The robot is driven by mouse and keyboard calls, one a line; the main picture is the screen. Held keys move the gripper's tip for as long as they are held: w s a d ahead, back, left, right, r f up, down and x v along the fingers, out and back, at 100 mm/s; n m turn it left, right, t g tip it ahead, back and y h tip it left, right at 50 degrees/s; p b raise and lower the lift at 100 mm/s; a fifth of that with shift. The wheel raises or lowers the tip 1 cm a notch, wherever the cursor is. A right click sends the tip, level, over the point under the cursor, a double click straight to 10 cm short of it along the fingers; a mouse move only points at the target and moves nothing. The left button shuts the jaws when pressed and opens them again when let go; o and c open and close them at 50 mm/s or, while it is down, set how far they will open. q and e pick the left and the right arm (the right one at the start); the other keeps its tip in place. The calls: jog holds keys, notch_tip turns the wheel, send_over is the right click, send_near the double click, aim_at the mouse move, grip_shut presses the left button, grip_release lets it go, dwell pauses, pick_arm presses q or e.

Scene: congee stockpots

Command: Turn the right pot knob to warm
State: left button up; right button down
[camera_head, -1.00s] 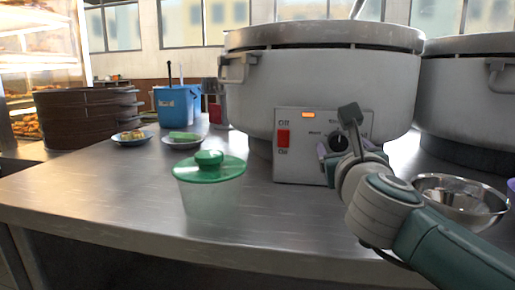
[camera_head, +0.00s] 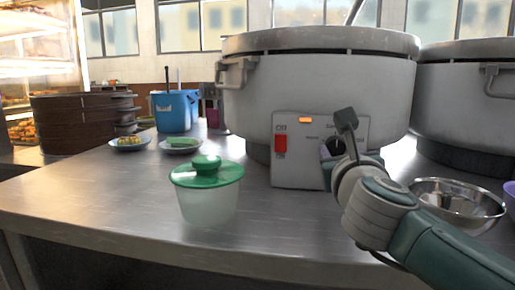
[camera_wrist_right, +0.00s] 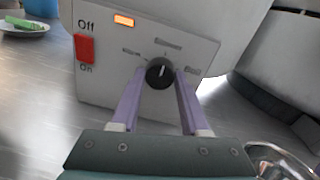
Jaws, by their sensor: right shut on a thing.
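A large grey pot (camera_head: 310,85) stands in the middle of the head view, with a control panel (camera_head: 292,165) on its front. The panel bears a red off/on switch (camera_head: 280,143) and a lit orange lamp (camera_head: 306,120). The black round knob (camera_wrist_right: 160,73) shows clearly in the right wrist view, its white mark pointing roughly up toward the middle label; the labels are too blurred to read. My right gripper (camera_head: 331,151) is at the panel, its two purple fingers shut on the knob from either side. My left gripper is not in view.
Another large pot (camera_head: 468,95) stands at the right. A metal bowl (camera_head: 455,203) sits beside my right arm. A green-lidded container (camera_head: 208,195) stands front left of the panel. Plates, a blue bucket (camera_head: 172,112) and steamer baskets (camera_head: 75,122) are farther left.

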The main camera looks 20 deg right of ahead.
dwell(0.3)
jog(key=n+p, duration=0.2)
jog(key=shift+r+p, duration=0.15)
jog(key=shift+p, duration=0.15)
jog(key=n+p, duration=0.2)
jog(key=n, duration=0.2)
jog(key=shift+p, duration=0.4)
jog(key=n+p, duration=0.2)
jog(key=n, duration=0.2)
jog(key=shift+g, duration=0.3)
jog(key=shift+n+p, duration=0.8)
jog(key=shift+n, duration=1.2)
jog(key=shift+c, duration=2)
grip_release()
jog(key=shift+a, duration=0.1)
